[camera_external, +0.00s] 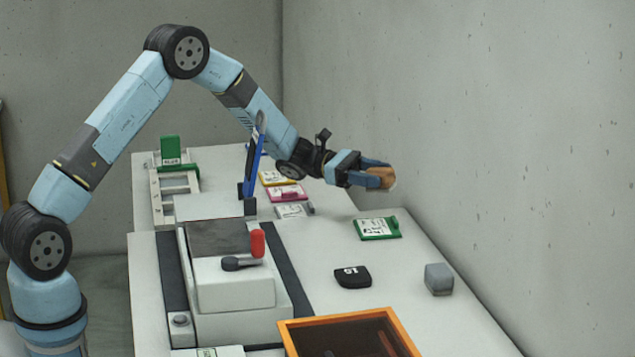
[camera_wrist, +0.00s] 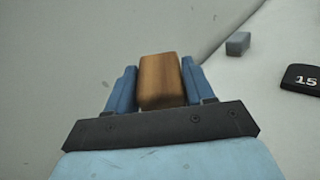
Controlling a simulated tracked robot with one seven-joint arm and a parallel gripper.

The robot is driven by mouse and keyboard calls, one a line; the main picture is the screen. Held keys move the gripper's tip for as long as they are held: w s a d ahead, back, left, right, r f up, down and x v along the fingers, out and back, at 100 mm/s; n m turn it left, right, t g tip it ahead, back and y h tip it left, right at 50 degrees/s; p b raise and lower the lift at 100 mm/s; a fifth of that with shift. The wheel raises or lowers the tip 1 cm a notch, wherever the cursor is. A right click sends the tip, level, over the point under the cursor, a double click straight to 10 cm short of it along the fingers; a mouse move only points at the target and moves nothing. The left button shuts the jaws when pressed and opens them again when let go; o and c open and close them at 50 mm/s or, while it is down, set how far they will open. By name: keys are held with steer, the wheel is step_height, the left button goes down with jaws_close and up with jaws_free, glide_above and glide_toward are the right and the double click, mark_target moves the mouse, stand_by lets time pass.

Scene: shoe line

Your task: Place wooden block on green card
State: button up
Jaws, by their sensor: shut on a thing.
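The wooden block (camera_external: 387,175) is brown and sits between the two blue fingers of my gripper (camera_external: 378,174), which is shut on it. The block also shows between the fingers in the wrist view (camera_wrist: 160,80). My gripper holds it in the air, above and beyond the table's right edge as seen in the external view. The green card (camera_external: 376,229) lies flat on the table, below the block in the picture, with white printing and a green clip edge. The card is not visible in the wrist view.
Pink (camera_external: 287,193) and yellow (camera_external: 277,178) cards lie further back. An orange-rimmed tray (camera_external: 408,335) is in front. A grey wall (camera_external: 480,110) stands close on the right.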

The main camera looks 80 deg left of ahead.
mark_target(362, 227)
steer(key=shift+r, duration=0.5)
steer(key=shift+s+r+g, duration=0.2)
steer(key=shift+s+g, duration=0.1)
steer(key=shift+s+n+g+y, duration=0.4)
steer(key=shift+s+n+g, duration=0.1)
steer(key=shift+s+g, duration=0.15)
steer(key=shift+s+f, duration=0.25)
steer(key=shift+s, duration=0.05)
step_height(362, 227, down, 10)
steer(key=o, duration=1.2)
steer(key=shift+c, duration=0.2)
steer(key=shift+s, duration=0.1)
